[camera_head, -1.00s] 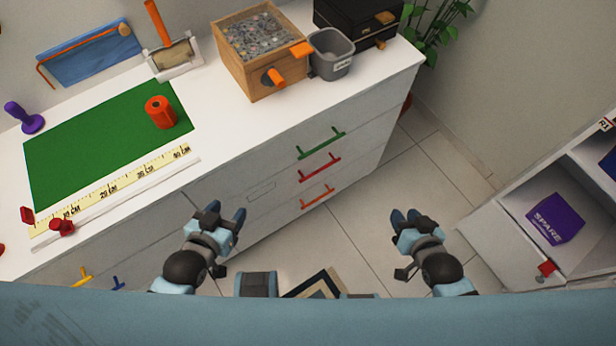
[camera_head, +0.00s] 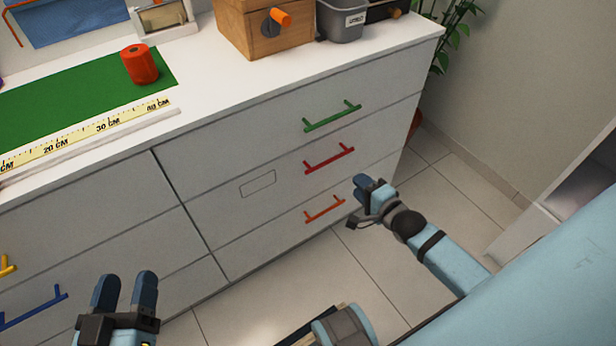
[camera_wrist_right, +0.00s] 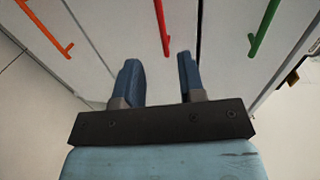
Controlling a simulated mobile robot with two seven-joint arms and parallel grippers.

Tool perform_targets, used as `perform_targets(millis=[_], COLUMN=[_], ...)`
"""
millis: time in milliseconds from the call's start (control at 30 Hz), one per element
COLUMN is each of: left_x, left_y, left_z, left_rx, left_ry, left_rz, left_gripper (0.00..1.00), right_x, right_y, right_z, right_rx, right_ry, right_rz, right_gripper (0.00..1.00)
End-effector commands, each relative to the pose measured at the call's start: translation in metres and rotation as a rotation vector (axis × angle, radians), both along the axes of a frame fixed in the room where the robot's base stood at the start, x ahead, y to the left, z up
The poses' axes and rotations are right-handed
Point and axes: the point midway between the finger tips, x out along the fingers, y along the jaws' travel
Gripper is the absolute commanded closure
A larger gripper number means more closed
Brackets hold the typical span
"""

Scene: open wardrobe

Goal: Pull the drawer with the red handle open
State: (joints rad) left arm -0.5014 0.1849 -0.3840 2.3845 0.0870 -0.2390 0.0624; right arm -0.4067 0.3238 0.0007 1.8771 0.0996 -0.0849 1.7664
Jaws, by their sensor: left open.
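The red handle (camera_head: 329,161) is on the middle drawer (camera_head: 228,190) of the dresser's right column, and that drawer is shut. My right gripper (camera_head: 367,182) is open and empty in front of the drawers, just right of and below the red handle. In the right wrist view, the red handle (camera_wrist_right: 161,28) lies ahead, roughly between the spread fingers (camera_wrist_right: 159,72), and they look apart from it. My left gripper (camera_head: 126,282) is open and empty at the lower left, in front of the left column.
A green handle (camera_head: 332,116) sits above the red one and an orange handle (camera_head: 324,209) below. Both their drawers are shut. A blue handle (camera_head: 34,306) is at lower left. Tiled floor (camera_head: 440,185) is clear to the right.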

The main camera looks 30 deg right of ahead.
Motion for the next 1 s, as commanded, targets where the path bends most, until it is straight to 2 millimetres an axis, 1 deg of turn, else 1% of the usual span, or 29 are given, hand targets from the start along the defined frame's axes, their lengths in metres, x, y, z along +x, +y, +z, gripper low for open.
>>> perform_targets(millis=[167,267,367,400,600,700,833,1000], left_x=[-0.001,-0.002,-0.004,-0.004,-0.002,-0.001,-0.001,-0.001], left_y=[-0.003,-0.005,-0.009,-0.010,-0.011,-0.012,-0.013,-0.013], left_z=[0.006,0.015,0.026,0.026,0.005,-0.003,-0.009,-0.011], left_rx=[-0.023,-0.051,-0.087,-0.094,-0.065,-0.054,-0.045,-0.039], left_ry=[-0.035,-0.076,-0.131,-0.138,-0.071,-0.048,-0.026,-0.015], left_rz=[-0.009,-0.019,-0.033,-0.038,-0.053,-0.060,-0.066,-0.069], left_gripper=[0.44,0.44,0.44,0.44,0.44,0.44,0.44,0.44], right_x=[0.015,0.032,0.054,0.062,0.102,0.117,0.129,0.135], right_y=[0.000,0.002,0.003,0.004,0.007,0.008,0.010,0.010], right_z=[-0.004,-0.008,-0.013,-0.015,-0.023,-0.025,-0.027,-0.027], right_rx=[0.009,0.007,0.006,0.006,0.006,0.005,0.006,0.007], right_ry=[-0.002,-0.004,-0.004,-0.004,-0.003,-0.003,-0.001,0.001], right_rz=[-0.003,-0.001,-0.002,-0.001,-0.001,-0.002,-0.001,-0.002], right_gripper=[0.63,0.63,0.63,0.63,0.63,0.63,0.63,0.63])
